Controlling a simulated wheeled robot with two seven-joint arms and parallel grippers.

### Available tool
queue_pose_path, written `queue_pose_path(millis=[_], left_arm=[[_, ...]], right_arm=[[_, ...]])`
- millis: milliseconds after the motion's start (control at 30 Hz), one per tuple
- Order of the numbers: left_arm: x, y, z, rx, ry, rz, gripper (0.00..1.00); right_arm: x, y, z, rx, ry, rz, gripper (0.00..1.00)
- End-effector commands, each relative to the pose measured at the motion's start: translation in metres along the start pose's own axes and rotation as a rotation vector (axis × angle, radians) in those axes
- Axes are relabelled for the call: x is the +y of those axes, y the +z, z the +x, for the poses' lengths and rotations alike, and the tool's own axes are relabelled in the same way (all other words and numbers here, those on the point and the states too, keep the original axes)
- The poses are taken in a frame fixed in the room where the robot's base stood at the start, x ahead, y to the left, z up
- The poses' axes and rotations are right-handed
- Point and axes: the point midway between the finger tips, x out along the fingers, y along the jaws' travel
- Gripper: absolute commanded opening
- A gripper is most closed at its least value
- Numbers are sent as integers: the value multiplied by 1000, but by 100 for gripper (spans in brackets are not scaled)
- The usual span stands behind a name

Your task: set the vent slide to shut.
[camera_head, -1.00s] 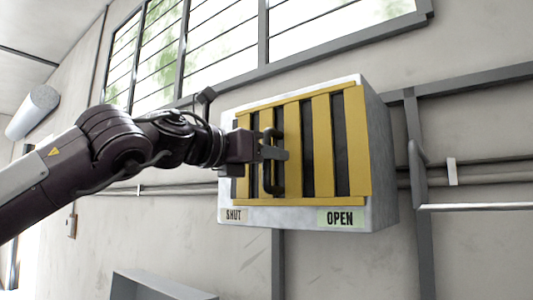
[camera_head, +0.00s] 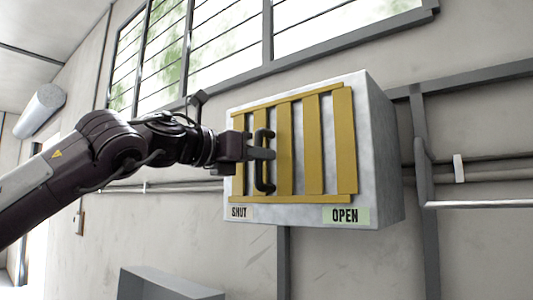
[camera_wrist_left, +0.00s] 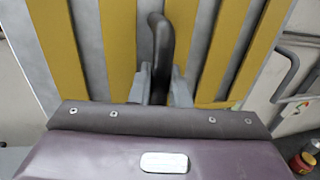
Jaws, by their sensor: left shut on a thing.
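The vent slide (camera_head: 312,112) is a yellow barred grille on the front of a pale wall box (camera_head: 383,160). Pale grey box face shows between its bars, with no dark openings visible. Its dark upright handle (camera_head: 261,184) is near the left side, above the SHUT label (camera_head: 240,212). The OPEN label (camera_head: 346,215) is at the lower right. My left gripper (camera_head: 263,154) is shut on the handle. In the left wrist view, the gripper's fingers (camera_wrist_left: 160,88) sit on both sides of the handle (camera_wrist_left: 161,38). My right gripper is not in view.
Grey rails and pipes (camera_head: 483,166) run along the wall right of the box. A barred window (camera_head: 225,50) is above. A grey box-like thing (camera_head: 165,285) stands below. A red-and-yellow object (camera_wrist_left: 302,162) shows at the left wrist view's lower right.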

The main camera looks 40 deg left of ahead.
Motion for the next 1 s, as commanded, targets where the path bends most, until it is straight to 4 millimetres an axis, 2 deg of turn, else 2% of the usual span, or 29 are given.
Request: queue_pose_path(millis=[133, 167, 267, 300, 533, 633, 1000], left_arm=[[3, 2, -1, -5, 8, -3, 0], [3, 2, -1, -5, 8, -3, 20], [3, 2, -1, -5, 7, -3, 33], [2, 2, 0, -4, 7, -3, 34], [2, 1, -1, -3, 6, -3, 34], [2, 0, -7, -5, 6, -2, 34], [4, -2, -65, -6, 8, -4, 34]], right_arm=[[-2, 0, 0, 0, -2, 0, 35], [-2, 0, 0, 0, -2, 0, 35], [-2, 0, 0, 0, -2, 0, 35], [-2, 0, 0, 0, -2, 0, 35], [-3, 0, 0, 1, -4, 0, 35], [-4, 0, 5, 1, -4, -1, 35], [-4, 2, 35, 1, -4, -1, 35]])
